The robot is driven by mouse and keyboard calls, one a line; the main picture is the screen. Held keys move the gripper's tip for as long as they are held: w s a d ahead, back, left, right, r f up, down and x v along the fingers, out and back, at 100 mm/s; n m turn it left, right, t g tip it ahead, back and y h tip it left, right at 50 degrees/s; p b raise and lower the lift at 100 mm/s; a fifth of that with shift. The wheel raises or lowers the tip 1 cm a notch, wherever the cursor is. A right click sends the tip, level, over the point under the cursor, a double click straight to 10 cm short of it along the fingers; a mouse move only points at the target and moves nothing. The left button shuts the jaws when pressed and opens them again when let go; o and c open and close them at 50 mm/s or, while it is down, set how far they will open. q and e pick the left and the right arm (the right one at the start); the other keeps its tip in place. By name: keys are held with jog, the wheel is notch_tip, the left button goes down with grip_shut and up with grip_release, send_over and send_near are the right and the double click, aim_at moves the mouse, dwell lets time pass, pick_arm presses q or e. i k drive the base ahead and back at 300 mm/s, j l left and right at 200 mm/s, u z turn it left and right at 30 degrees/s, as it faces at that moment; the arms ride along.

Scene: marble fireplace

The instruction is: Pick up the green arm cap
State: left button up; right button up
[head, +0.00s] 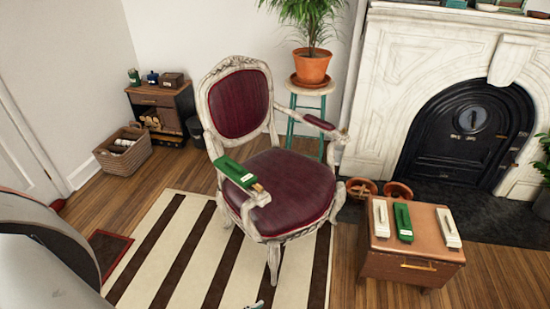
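A green cap (235,172) with a pale label lies along the left armrest of the carved chair (287,183). Its near end is next to a brownish piece and the pale wood of the armrest's front. A second green piece (403,222), also with a pale label, lies on the small brown chest (412,260) at the right, between two whitish pieces (381,217) and (448,227). The chair's other armrest carries a dark red pad (319,122). Neither of my grippers can be made out. A small greyish tip at the bottom edge is too cut off to identify.
A striped rug (184,250) lies under the chair. A plant stand (307,91), pots (361,189) and a fireplace (467,130) are behind and right. A wicker basket (124,157) and a cabinet (162,106) stand at the left. Wood floor between chair and chest is clear.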

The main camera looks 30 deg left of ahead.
aim_at(404, 230)
jog(key=i+l, duration=0.15)
jog(key=i, duration=0.45)
jog(key=i+l+u, duration=0.1)
jog(key=i, duration=0.5)
jog(key=i+l, duration=0.2)
jog(key=i, duration=0.35)
